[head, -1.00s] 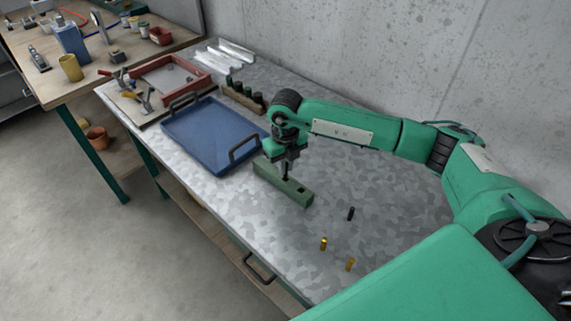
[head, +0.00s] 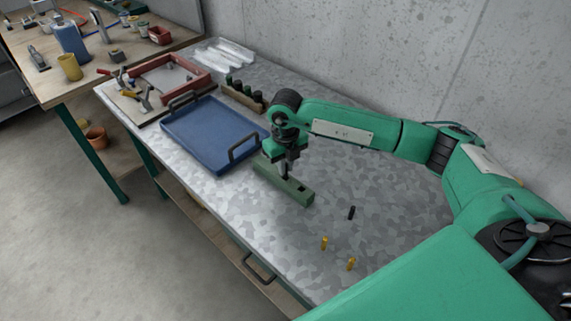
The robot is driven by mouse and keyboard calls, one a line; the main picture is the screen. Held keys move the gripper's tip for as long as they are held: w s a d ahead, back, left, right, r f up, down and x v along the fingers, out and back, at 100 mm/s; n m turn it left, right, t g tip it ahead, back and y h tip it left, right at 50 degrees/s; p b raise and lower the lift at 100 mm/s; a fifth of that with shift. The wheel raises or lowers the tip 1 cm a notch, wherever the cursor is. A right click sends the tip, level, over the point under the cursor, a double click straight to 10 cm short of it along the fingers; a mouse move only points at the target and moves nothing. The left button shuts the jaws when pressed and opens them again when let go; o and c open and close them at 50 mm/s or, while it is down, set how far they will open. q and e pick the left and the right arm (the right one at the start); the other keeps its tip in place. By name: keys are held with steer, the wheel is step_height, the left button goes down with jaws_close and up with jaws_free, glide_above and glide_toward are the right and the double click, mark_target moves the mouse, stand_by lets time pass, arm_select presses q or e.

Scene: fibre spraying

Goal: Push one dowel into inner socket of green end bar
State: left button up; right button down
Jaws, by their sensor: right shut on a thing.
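The green end bar (head: 298,194) lies on the grey mottled table top, with a dark socket opening near its right end. My right gripper (head: 284,174) points down over the middle of the bar. It is shut on a dark dowel, which is mostly hidden by the fingers and stands at the bar's top. How deep the dowel sits in the bar cannot be told. A loose black dowel (head: 352,212) and two brass-coloured pegs (head: 324,243) stand apart to the right of the bar. My left gripper is not in view.
A blue tray (head: 205,137) with dark handles lies just left of the bar. Behind it are a wooden rack with dark pegs (head: 242,96), a red frame (head: 170,76) and clear plastic bags (head: 222,53). The table's front right is mostly clear.

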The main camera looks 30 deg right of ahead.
steer(key=shift+f+b, duration=0.95)
steer(key=shift+f, duration=0.25)
steer(key=c, duration=1.4)
jaws_free()
step_height(320, 180, up, 14)
steer(key=b, duration=0.3)
steer(key=shift+f, duration=0.15)
